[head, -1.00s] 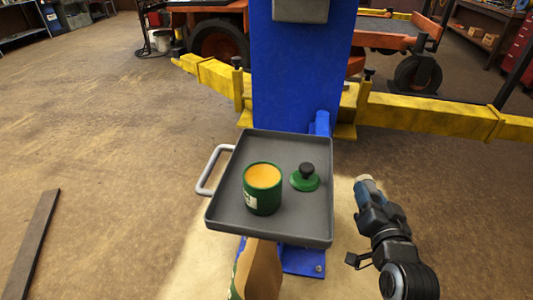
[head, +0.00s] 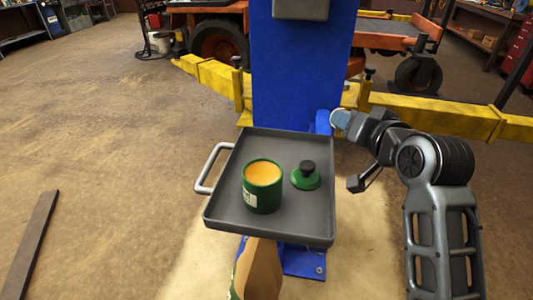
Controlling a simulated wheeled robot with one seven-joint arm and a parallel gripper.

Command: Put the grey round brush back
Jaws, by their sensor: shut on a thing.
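My gripper (head: 355,124) is at the right of the blue post, just above the tray's back right corner. It is shut on the grey round brush (head: 337,118), of which only a small pale, rounded end shows at the gripper's tip. The brush end is close to a short blue tube (head: 322,121) on the post's right side. I cannot tell whether they touch. The rest of the brush is hidden by the gripper.
A dark grey tray (head: 225,219) with a side handle sits before the blue post (head: 300,75). It carries an open green tin (head: 263,197) and a green lid with a black knob (head: 305,178). Yellow lift arms (head: 430,117) extend sideways. The floor at left is mostly clear.

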